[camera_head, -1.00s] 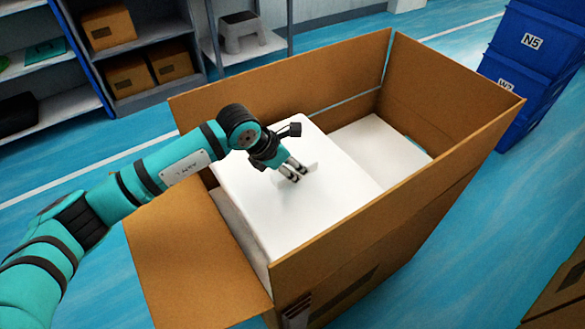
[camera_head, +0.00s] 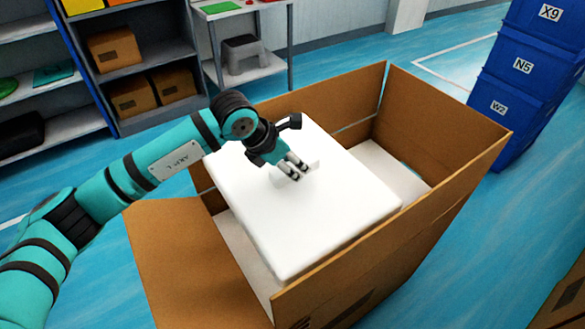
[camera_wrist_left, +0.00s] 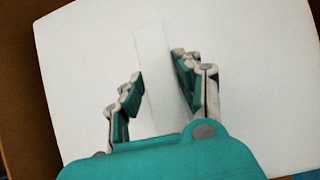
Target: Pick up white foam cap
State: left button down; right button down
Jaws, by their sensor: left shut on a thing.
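The white foam cap (camera_head: 310,215) is a large thick slab with a raised ridge on its top. It sits in the upper part of the open cardboard box (camera_head: 440,130), slightly tilted, its near edge by the box's front wall. My left gripper (camera_head: 298,172) is over the middle of the cap and is shut on its ridge. In the left wrist view the ridge (camera_wrist_left: 153,75) stands between my two fingers (camera_wrist_left: 160,90), with the white cap (camera_wrist_left: 255,60) spreading around it. My right gripper is not in view.
More white foam (camera_head: 385,165) shows lower inside the box. A box flap (camera_head: 190,265) folds outward at the left. Blue stacked crates (camera_head: 525,85) stand at the right.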

pick_arm(q)
notch_tip(320, 180, up, 13)
jog(key=p, duration=0.5)
dwell(0.4)
